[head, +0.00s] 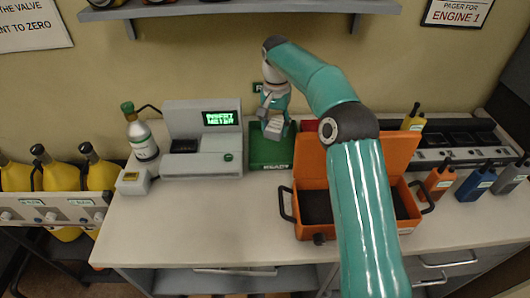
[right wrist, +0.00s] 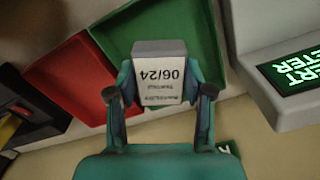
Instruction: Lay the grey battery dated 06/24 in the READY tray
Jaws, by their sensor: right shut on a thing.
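My right gripper (head: 275,115) is shut on a grey battery (head: 274,128), at the back of the counter. In the right wrist view the battery (right wrist: 159,78) sits between both fingers, its white label reading 06/24 upside down. The green READY tray (head: 266,153) lies under the gripper and battery, and the tray (right wrist: 212,35) also shows behind the battery in the wrist view. I cannot tell whether the battery touches the tray floor. My left gripper is not in view.
A meter with a green-lit screen (head: 205,140) stands left of the tray. A red tray (right wrist: 78,84) adjoins the green one. An open orange case (head: 312,215) is in front right, partly behind my arm. Radios and chargers (head: 445,155) are at right. The front left counter is clear.

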